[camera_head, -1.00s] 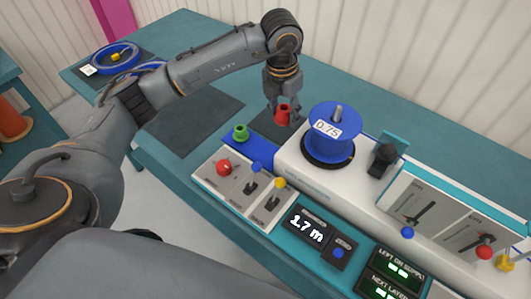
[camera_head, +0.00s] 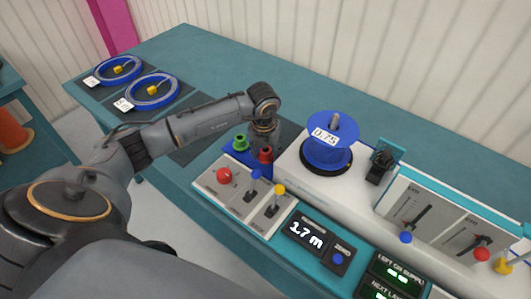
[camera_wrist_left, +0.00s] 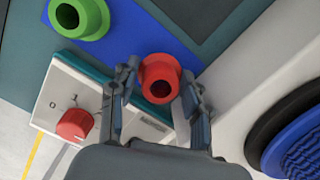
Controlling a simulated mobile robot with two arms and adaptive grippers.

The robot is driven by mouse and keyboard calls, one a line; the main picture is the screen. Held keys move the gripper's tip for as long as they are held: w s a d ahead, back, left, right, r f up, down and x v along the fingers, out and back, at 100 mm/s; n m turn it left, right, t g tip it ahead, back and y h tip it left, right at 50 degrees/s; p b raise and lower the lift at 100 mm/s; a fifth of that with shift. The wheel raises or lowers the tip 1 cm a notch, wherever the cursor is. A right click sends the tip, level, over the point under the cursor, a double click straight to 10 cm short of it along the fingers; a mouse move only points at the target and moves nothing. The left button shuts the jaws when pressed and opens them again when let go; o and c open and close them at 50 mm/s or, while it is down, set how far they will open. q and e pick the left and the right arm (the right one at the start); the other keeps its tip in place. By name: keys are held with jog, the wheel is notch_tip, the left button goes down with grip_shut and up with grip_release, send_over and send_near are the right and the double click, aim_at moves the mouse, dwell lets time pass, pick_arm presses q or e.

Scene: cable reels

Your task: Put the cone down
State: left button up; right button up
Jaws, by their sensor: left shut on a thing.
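The red cone (camera_head: 265,154) is between the fingers of my left gripper (camera_head: 264,146), low over the right part of a blue strip. The left wrist view shows the red cone (camera_wrist_left: 159,80) from above, its round hole facing up, with my left gripper (camera_wrist_left: 160,95) shut on it. Whether its base touches the blue strip (camera_wrist_left: 150,35) cannot be told. A green cone (camera_head: 240,141) stands on the same strip to the left, and also shows in the wrist view (camera_wrist_left: 79,17). My right gripper is not in view.
A panel with a red knob (camera_head: 224,175) and levers lies in front. Two blue cable coils (camera_head: 152,90) lie on mats at the back left.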

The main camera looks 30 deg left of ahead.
pick_arm(q)
jog(key=shift+f, duration=0.55)
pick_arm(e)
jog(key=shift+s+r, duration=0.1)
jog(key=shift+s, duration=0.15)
pick_arm(q)
jog(key=shift+f, duration=0.2)
jog(key=o, duration=0.9)
jog(key=shift+c, duration=0.2)
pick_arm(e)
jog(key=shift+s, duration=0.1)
pick_arm(q)
jog(key=shift+r, duration=0.4)
jog(key=r, duration=0.4)
jog(key=s+r+b, duration=0.1)
jog(key=r, duration=0.2)
jog(key=r+b, duration=0.1)
jog(key=r, duration=0.3)
jog(key=shift+s+d+r, duration=0.2)
jog(key=shift+r, duration=0.1)
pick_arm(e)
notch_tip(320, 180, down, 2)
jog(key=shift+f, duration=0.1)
